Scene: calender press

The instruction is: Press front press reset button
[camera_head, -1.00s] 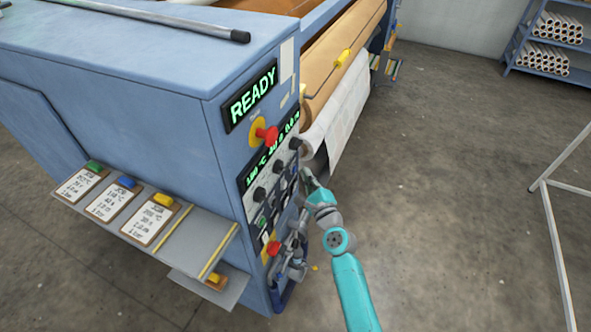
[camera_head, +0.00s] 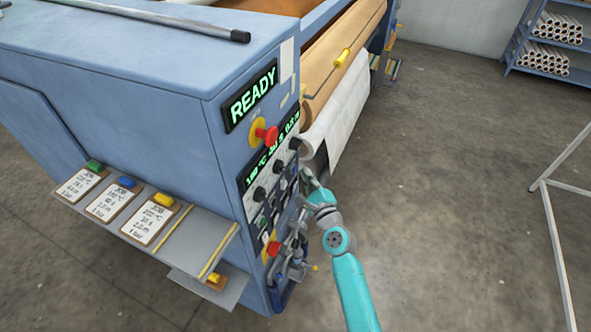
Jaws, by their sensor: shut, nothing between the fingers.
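The blue press (camera_head: 130,75) has a narrow control panel (camera_head: 246,182) on its front end, with a READY display (camera_head: 251,95) above. The panel carries several dark knobs and small buttons. I cannot tell which small button is the reset button. A red mushroom button (camera_head: 267,134) on a yellow base sits under the display. Another red button (camera_head: 273,248) is low on the panel. My gripper (camera_head: 304,172) is shut and empty, at the panel's right edge beside the dark knobs. Whether it touches the panel is unclear. My arm hides part of the lower right panel.
A shelf (camera_head: 190,225) with clipped cards juts out left of the panel. A roll with white sheet (camera_head: 345,110) lies behind my gripper. A white metal frame (camera_head: 552,215) stands at the right. The floor (camera_head: 450,190) between is clear.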

